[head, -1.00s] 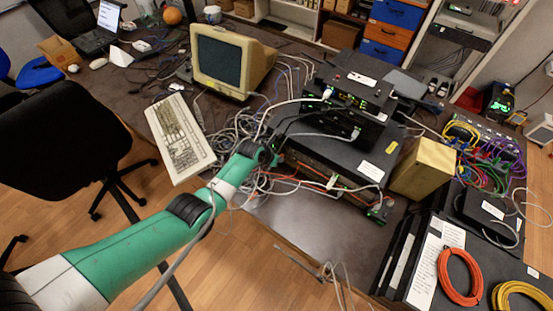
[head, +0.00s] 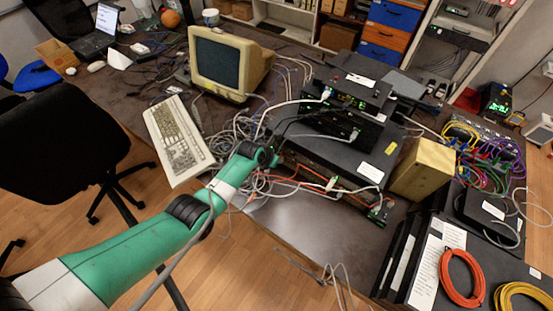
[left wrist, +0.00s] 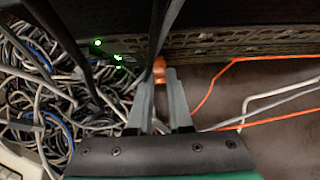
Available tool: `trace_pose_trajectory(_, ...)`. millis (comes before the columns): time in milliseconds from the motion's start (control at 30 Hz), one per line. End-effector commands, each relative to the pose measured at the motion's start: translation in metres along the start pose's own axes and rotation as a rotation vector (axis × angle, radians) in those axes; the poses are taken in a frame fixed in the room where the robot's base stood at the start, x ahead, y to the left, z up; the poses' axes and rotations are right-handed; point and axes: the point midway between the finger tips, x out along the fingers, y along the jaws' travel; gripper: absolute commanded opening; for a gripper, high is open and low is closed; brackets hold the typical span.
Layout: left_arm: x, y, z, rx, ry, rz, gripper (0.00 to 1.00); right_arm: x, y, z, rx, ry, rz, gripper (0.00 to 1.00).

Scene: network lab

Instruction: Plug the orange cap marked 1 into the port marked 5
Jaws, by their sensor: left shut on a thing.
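My left gripper (left wrist: 160,84) is shut on a small orange cap (left wrist: 159,69), seen between its fingertips in the left wrist view. The cap's mark cannot be read. In the head view my left gripper (head: 276,157) is at the front left of the stacked black network devices (head: 318,157). In the wrist view the cap is close to a device's front edge, with dark cables passing in front. Whether it touches a port cannot be told. No port number is readable, so the port marked 5 cannot be made out. My right gripper is not in view.
Tangled grey and blue cables (left wrist: 40,85) lie left of the gripper. Orange cables (left wrist: 209,90) run on the right. Green lights (left wrist: 118,58) glow on a device. A CRT monitor (head: 222,60), keyboard (head: 178,135) and beige box (head: 424,168) stand around the stack.

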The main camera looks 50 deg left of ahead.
Motion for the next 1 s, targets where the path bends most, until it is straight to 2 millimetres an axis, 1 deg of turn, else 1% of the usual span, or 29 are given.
trace_pose_trajectory(633, 0.0043, -0.0001, 0.0053, 0.000, 0.000, 0.000, 0.00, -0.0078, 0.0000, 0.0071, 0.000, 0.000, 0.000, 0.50)
trace_pose_trajectory(667, 0.0038, -0.0001, 0.0055, 0.000, 0.000, 0.000, 0.21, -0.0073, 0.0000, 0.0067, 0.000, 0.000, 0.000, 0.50)
trace_pose_trajectory(700, 0.0036, -0.0001, 0.0056, 0.000, 0.000, 0.000, 0.28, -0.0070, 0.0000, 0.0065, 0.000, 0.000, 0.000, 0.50)
trace_pose_trajectory(833, 0.0036, -0.0001, 0.0055, 0.000, 0.000, 0.000, 0.52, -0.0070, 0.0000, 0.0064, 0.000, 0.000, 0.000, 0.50)
trace_pose_trajectory(1000, 0.0036, -0.0001, 0.0054, 0.000, 0.000, 0.000, 0.53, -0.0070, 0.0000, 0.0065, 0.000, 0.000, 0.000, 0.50)
